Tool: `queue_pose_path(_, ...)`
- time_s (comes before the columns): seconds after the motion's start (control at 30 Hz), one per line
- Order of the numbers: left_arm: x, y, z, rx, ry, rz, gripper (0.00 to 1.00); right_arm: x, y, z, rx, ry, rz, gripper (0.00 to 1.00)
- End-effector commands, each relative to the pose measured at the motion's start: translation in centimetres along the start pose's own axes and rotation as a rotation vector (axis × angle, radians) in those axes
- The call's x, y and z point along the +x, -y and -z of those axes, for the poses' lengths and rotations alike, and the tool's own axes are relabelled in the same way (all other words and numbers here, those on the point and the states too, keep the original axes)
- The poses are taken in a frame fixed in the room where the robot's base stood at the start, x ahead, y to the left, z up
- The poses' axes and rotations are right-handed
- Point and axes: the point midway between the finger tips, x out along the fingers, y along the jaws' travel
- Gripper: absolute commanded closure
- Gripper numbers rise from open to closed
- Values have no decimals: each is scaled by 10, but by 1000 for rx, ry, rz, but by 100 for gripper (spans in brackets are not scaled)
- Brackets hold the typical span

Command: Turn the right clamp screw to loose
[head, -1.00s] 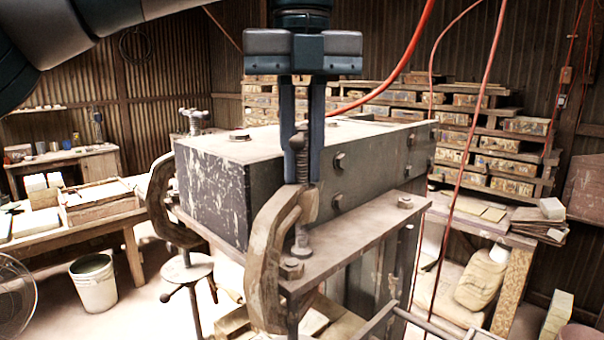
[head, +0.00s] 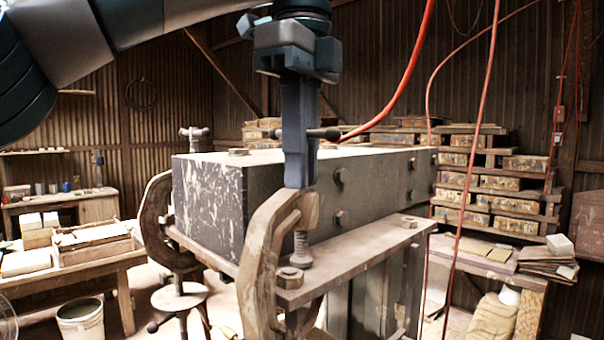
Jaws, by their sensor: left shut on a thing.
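The right clamp (head: 262,262) is a worn, C-shaped metal clamp on the near corner of the press, gripping the plate edge. Its screw stands upright; the lower end with its foot (head: 302,250) shows below the clamp arm. One end of its cross handle (head: 325,133) sticks out to the right of my fingers. My left gripper (head: 297,178) points straight down and is shut on the screw top, hiding most of it. My right gripper is out of view.
The dark press block (head: 212,205) with bolts lies right behind the clamps, above a flat plate (head: 355,262). Red hoses (head: 470,150) hang at the right. A stool (head: 180,300), bucket (head: 82,322) and bench (head: 75,278) stand to the left.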

Motion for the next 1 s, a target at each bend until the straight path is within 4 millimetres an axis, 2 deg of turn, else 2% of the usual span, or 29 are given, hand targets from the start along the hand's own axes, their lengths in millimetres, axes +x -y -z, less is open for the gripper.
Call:
queue_pose_path(0.03,5,0,0,-41,3,-3,100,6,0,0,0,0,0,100)
queue_pose_path(0.4,2,0,0,-247,2,-2,100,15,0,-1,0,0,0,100)
queue_pose_path(0.93,0,0,-1,-283,1,1,100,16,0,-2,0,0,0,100)
queue_pose_path(0.97,0,0,-1,-283,1,1,75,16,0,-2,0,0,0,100)
queue_pose_path(1.0,0,0,-1,-282,0,1,68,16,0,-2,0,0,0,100)
